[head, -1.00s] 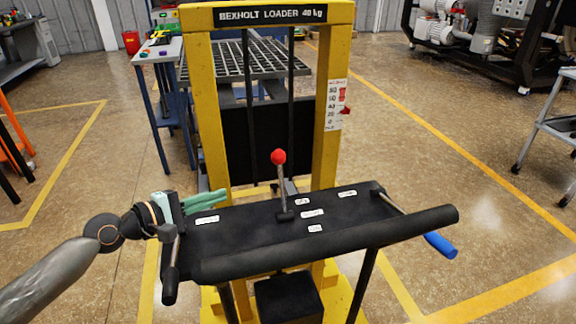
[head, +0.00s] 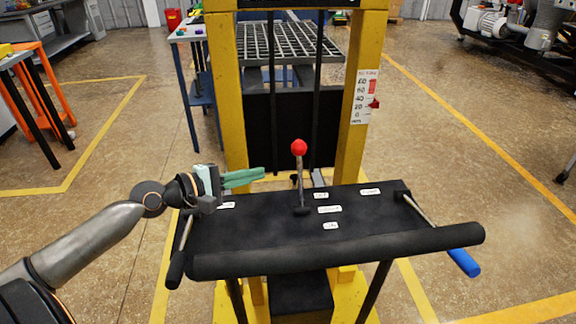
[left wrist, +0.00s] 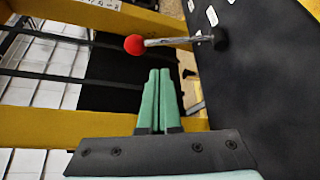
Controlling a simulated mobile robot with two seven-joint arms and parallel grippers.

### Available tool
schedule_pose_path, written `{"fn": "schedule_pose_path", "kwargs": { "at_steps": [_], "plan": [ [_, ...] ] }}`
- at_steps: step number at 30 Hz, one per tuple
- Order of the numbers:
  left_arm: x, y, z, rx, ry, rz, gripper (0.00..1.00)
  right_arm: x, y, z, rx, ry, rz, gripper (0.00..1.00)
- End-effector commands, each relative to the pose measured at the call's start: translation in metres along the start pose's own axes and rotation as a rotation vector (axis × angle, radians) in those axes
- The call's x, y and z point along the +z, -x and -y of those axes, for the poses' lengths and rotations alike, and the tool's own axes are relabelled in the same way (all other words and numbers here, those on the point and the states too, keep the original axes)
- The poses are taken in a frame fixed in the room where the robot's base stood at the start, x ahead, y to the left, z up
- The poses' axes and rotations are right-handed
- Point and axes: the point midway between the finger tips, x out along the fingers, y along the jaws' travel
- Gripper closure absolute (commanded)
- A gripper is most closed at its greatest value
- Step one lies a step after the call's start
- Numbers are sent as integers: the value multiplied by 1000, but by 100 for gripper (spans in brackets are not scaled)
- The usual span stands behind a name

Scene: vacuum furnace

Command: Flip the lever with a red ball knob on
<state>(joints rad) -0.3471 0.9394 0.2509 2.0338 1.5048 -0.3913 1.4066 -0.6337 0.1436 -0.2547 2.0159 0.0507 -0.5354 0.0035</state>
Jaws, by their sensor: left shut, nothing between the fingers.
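The lever is a thin metal rod with a red ball knob (head: 299,147) on top. It stands nearly upright from the black console panel (head: 260,222), among small white labels. In the left wrist view the red ball knob (left wrist: 135,44) and its rod lie beyond the fingertips, apart from them. My left gripper (head: 262,175) has green fingers, shut and empty, pointing right toward the lever above the panel's left part. In the left wrist view the closed fingers (left wrist: 160,72) sit side by side. The label wording is too small to read. My right gripper is out of view.
The yellow loader frame (head: 360,100) rises behind the panel, with a scale plate on its right post. A side handle with a blue grip (head: 464,262) sticks out at right, and a black-grip handle (head: 176,268) at left. A padded black bar (head: 340,254) runs along the front.

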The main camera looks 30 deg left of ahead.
Motion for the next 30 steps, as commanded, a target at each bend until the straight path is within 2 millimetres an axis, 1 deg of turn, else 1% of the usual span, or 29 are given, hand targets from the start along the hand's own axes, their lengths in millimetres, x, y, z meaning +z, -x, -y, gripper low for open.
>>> {"fn": "schedule_pose_path", "kwargs": {
  "at_steps": [8,21,25,30],
  "plan": [
    [0,-27,-2,6,0,0,100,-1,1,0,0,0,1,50],
    [0,-78,-1,4,2,1,100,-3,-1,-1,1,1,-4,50],
    [0,-89,-1,3,1,0,100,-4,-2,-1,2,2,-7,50],
    [0,-95,-1,1,1,0,100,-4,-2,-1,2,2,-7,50]
  ]
}}
